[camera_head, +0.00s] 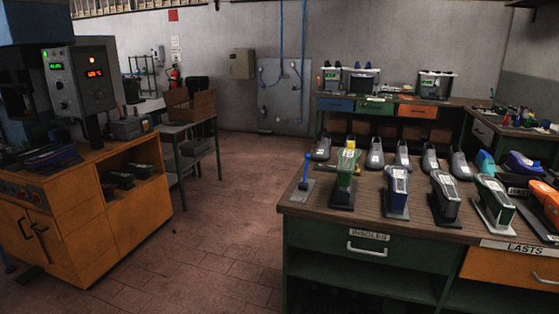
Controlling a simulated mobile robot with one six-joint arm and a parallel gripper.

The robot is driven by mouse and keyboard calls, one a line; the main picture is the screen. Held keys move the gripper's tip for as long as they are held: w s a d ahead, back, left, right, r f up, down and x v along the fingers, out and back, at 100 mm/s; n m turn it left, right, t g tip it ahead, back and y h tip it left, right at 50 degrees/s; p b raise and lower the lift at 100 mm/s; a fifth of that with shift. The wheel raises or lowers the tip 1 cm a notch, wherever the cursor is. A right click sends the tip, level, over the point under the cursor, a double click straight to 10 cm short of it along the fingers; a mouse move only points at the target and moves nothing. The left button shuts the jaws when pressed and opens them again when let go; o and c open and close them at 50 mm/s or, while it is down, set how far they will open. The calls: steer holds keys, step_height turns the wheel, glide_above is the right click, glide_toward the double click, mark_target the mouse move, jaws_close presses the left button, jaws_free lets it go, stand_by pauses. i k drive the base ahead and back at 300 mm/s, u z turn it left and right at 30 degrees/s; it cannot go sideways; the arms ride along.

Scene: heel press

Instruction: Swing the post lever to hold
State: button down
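A small post with a blue upright handle (305,171) stands on a grey base plate at the left end of the wooden bench top. It is the only lever-like thing I can make out, and its setting is too small to read. The press with its control box (83,77) stands at the left, showing green and orange lit displays. Its orange cabinet (75,205) is below. My gripper is not in view.
The bench (375,232) fills the right, with green, blue and grey shoe-shaped devices and grey lasts on top. A grey side table (190,127) with a cardboard box stands behind the press. The brick-tiled floor (215,230) between press and bench is clear.

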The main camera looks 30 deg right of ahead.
mark_target(307, 156)
steer(key=u, duration=0.45)
steer(key=i, duration=1.35)
steer(key=u, duration=0.2)
